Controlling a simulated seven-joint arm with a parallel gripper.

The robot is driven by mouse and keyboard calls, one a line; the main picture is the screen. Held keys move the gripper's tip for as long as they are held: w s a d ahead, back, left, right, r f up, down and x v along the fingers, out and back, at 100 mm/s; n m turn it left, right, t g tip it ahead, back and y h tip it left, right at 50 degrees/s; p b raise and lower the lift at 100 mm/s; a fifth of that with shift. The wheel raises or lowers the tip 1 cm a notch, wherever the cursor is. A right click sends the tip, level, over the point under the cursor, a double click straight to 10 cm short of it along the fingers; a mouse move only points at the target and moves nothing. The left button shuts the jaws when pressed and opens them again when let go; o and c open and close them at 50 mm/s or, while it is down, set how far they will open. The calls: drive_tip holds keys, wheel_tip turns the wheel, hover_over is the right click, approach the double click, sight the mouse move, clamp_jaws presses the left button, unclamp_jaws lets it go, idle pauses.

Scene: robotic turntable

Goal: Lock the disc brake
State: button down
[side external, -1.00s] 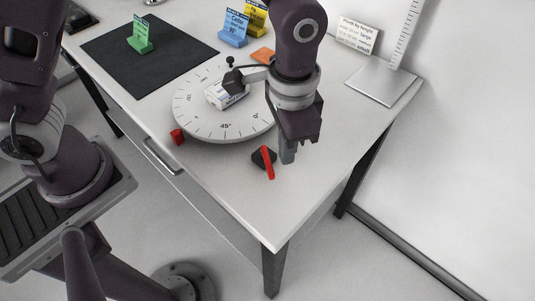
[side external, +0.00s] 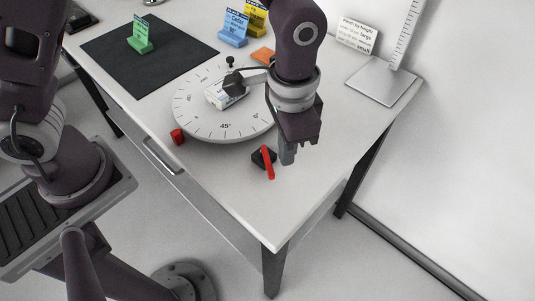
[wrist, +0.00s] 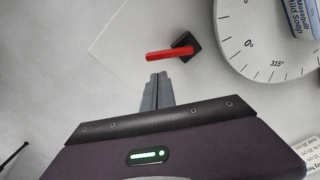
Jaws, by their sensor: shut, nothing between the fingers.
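The disc brake is a red lever (side external: 268,164) on a small black base (side external: 259,157), on the table just in front of the turntable disc. The lever also shows in the wrist view (wrist: 170,54), with its black base (wrist: 187,44) at its right end. The round white turntable (side external: 205,128) carries degree marks and a white box (side external: 226,95) with print on it. My gripper (side external: 287,157) is shut and empty, pointing down just right of the lever. In the wrist view my fingertips (wrist: 158,76) are together, a little below the lever, with a small apparent gap.
A red pointer block (side external: 177,137) stands at the disc's left edge. A black mat (side external: 150,60) with a green sign (side external: 140,38) lies at the back left. Blue (side external: 233,29) and yellow signs stand behind. A height gauge (side external: 383,82) stands right. The front table corner is clear.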

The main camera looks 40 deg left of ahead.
sight(268, 162)
drive_tip(key=shift+f, duration=1.75)
